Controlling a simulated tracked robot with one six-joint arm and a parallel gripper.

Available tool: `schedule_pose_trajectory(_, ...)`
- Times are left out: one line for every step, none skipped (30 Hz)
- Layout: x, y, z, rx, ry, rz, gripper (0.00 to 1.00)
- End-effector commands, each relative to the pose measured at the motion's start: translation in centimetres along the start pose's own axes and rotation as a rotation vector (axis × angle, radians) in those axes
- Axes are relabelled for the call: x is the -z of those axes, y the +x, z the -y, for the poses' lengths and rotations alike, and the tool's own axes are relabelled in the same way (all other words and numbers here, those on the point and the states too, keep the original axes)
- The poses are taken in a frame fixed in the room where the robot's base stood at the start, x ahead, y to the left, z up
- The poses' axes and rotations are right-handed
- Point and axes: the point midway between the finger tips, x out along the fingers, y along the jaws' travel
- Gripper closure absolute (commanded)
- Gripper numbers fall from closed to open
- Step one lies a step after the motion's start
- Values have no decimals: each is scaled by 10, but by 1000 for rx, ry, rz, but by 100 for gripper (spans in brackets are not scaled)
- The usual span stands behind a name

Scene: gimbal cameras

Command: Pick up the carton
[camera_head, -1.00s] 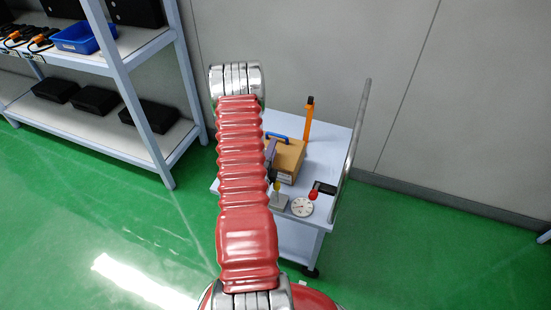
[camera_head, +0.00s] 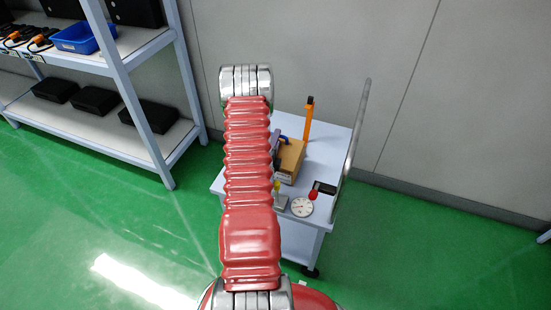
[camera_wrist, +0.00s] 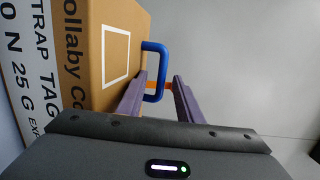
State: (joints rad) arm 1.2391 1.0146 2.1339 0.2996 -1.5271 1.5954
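The carton (camera_head: 289,161) is a brown box on the cart, partly hidden behind my arm in the head view. In the wrist view the carton (camera_wrist: 112,62) fills the upper left, with printed text and a white square outline. Its blue handle (camera_wrist: 163,49) sticks out to the right. My gripper (camera_wrist: 157,84) is open, with its two purple fingers apart. The lower part of the handle appears between the fingertips; I cannot tell whether either finger touches it. In the head view my gripper is mostly hidden behind my arm.
The pale cart (camera_head: 325,159) has a metal rail (camera_head: 352,140) on its right. An orange upright thing (camera_head: 308,120) stands behind the carton. A round dial (camera_head: 302,207) and a red knob (camera_head: 313,195) are at its front. A shelf rack (camera_head: 120,75) stands left.

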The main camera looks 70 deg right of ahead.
Motion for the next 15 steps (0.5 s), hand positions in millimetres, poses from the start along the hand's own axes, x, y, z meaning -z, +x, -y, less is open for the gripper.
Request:
schedule_pose_trajectory(0,0,0,0,0,0,67)
schedule_pose_trajectory(0,0,0,0,0,0,67)
schedule_pose_trajectory(0,0,0,0,0,0,67)
schedule_pose_trajectory(0,0,0,0,0,0,67)
schedule_pose_trajectory(0,0,0,0,0,0,67)
schedule_pose_trajectory(0,0,0,0,0,0,67)
schedule_pose_trajectory(0,0,0,0,0,0,67)
schedule_pose_trajectory(0,0,0,0,0,0,67)
schedule_pose_trajectory(0,0,0,0,0,0,67)
schedule_pose_trajectory(0,0,0,0,0,0,67)
schedule_pose_trajectory(0,0,0,0,0,0,67)
schedule_pose_trajectory(0,0,0,0,0,0,67)
schedule_pose_trajectory(0,0,0,0,0,0,67)
schedule_pose_trajectory(0,0,0,0,0,0,67)
schedule_pose_trajectory(0,0,0,0,0,0,70)
